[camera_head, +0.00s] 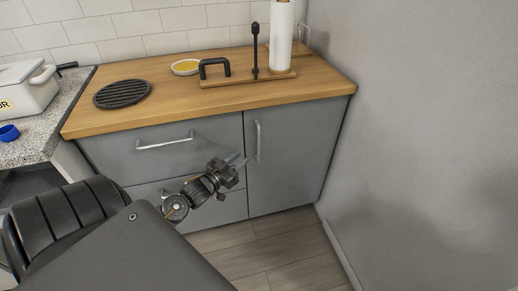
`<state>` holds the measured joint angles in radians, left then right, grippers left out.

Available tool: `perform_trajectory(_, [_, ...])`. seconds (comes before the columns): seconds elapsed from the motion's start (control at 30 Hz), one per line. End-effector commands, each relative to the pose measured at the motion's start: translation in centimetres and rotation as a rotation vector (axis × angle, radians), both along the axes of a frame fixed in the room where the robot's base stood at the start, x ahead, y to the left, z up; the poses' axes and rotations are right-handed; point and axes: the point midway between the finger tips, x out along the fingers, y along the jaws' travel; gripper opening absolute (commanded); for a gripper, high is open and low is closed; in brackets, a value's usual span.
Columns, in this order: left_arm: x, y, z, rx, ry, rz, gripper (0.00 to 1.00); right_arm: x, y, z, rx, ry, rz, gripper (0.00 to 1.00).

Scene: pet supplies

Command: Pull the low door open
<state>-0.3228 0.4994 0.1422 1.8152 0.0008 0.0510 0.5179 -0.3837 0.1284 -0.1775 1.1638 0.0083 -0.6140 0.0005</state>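The low door (290,170) is a grey cabinet front under the wooden counter, on the right of the cabinet. It looks shut, flush with the fronts beside it. Its vertical metal bar handle (257,140) sits near the door's upper left edge. My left gripper (241,161) is in front of the cabinet, just left of and below the handle. Its two fingers look spread apart with nothing between them, pointing toward the handle. I cannot tell whether a fingertip touches the door. My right gripper is not in view.
Grey drawers (170,145) with bar handles are left of the door. The wooden counter (185,108) bears a black round grate (122,94), a yellow-filled dish (186,67) and a paper roll stand (281,40). A grey wall (430,150) closes the right side. The floor (275,250) before the door is clear.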

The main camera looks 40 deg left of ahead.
Motion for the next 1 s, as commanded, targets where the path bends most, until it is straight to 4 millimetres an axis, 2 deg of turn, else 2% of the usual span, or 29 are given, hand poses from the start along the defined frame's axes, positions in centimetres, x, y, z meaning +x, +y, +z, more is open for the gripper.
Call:
perform_trajectory(0.17, [1.3,0.0,0.1,0.000,0.000,0.002,0.30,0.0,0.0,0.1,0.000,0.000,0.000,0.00])
perform_trajectory(0.5, [7.5,-0.1,0.0,0.001,0.000,0.002,0.30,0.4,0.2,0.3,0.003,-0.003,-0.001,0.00])
perform_trajectory(0.63, [9.3,-0.1,-0.1,0.001,0.002,0.002,0.30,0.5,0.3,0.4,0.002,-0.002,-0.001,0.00])
perform_trajectory(0.8, [10.5,-0.2,-0.1,0.001,0.004,0.002,0.30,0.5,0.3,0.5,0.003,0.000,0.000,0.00])
perform_trajectory(1.0, [10.8,-0.2,-0.1,0.001,0.004,0.002,0.30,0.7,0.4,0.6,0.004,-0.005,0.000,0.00])
